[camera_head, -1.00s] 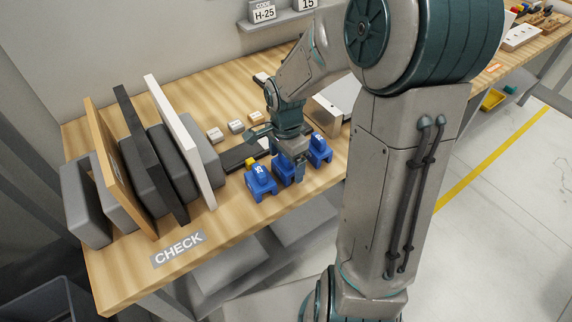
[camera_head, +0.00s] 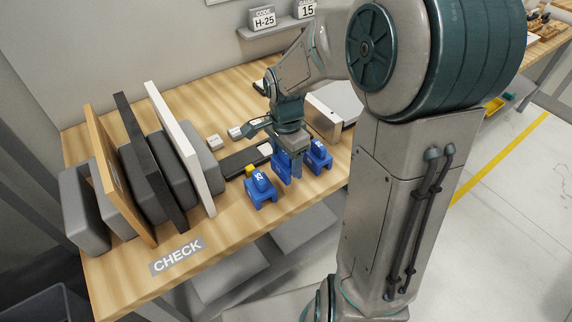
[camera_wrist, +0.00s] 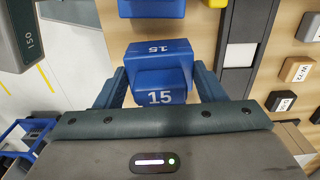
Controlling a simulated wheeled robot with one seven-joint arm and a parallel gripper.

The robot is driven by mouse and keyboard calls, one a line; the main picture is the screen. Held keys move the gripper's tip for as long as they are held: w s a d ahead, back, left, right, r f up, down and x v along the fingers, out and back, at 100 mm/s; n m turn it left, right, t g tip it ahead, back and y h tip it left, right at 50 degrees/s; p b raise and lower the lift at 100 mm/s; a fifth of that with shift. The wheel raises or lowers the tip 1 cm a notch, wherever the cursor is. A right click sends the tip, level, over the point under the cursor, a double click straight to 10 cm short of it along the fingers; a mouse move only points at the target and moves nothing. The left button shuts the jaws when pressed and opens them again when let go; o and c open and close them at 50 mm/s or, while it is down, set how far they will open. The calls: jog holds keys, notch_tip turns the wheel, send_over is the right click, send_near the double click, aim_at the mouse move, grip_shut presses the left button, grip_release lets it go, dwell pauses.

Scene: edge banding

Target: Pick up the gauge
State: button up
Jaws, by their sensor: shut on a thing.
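Three blue gauges show in the head view. My gripper (camera_head: 290,163) is shut on the middle gauge (camera_head: 280,168), which looks raised a little above the wooden bench. In the wrist view this gauge (camera_wrist: 160,76) is marked 15 and sits between the two fingers of my gripper (camera_wrist: 160,88). The left gauge (camera_head: 260,188) stands on the bench, with a small yellow part behind it. The right gauge (camera_head: 318,157) stands close to my gripper on its right. My gripper partly hides the held gauge in the head view.
Upright orange-brown (camera_head: 108,170), black (camera_head: 150,160) and white (camera_head: 180,145) panels stand between grey blocks at left. A CHECK label (camera_head: 178,256) lies on the bench's front. Code signs (camera_head: 262,18) stand on a wall shelf. A grey-and-white box (camera_head: 335,108) lies behind the right gauge.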

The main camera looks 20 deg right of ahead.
jog(key=w+d+r+b, duration=0.1)
jog(key=w+d+r, duration=0.1)
jog(key=d+r, duration=0.5)
jog(key=d, duration=0.4)
jog(key=shift+w+d+r, duration=0.2)
jog(key=shift+w+r, duration=0.05)
jog(key=shift+r, duration=0.05)
dwell(0.3)
